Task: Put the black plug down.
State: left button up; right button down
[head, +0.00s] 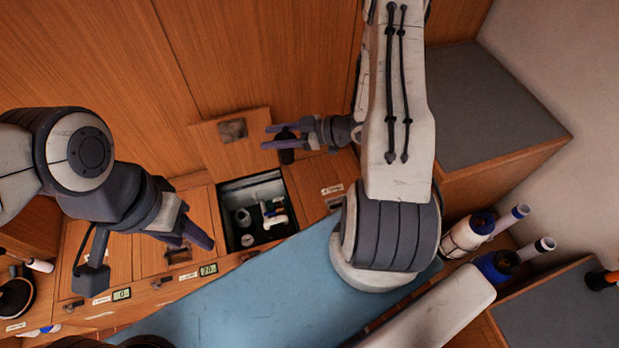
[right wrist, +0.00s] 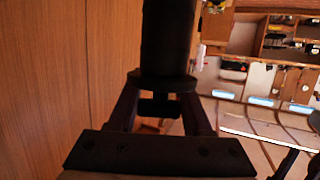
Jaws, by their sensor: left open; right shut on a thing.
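The black plug (head: 286,155) is a dark cylinder between the fingers of my right gripper (head: 268,137), near the wooden wall and above the counter. In the right wrist view the plug (right wrist: 168,40) stands out between the two fingers, its wider collar close to them. My right gripper is shut on it. My left gripper (head: 203,241) is open and empty, left of the open compartment; its fingers partly overlap in the head view. What lies directly under the plug is hard to tell.
An open dark compartment (head: 227,190) holds several small white, grey and green items. A raised wooden lid (head: 210,138) stands behind it. White and blue bottles (head: 468,234) lie at the right.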

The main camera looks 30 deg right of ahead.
jog(key=w+d+f+m+t+h+b, duration=0.25)
jog(key=d+f+b, duration=0.55)
jog(key=f+b, duration=0.45)
jog(key=w+d+f+m+t+h+b, duration=0.15)
jog(key=d+f+m+h+b, duration=0.25)
jog(key=d+f+b, duration=0.8)
jog(key=s+d+f+m+t+h+b, duration=0.1)
jog(key=s+d+f+m+h+b, duration=0.35)
jog(key=b, duration=1.05)
jog(key=d+f+m+h+b, duration=0.2)
jog(key=d+f+h+b, duration=0.3)
jog(key=f+b, duration=0.7)
jog(key=shift+y, duration=0.6)
jog(key=w+f+b, duration=0.3)
jog(key=w+a+f+b, duration=0.1)
jog(key=w+f+b, duration=0.2)
jog(key=w+b, duration=0.1)
jog(key=w+a+f+b, duration=0.1)
jog(key=w+f+b, duration=0.2)
jog(key=b, duration=0.1)
jog(key=shift+w+f, duration=0.25)
jog(key=shift+w, duration=0.15)
jog(key=shift+r, duration=0.1)
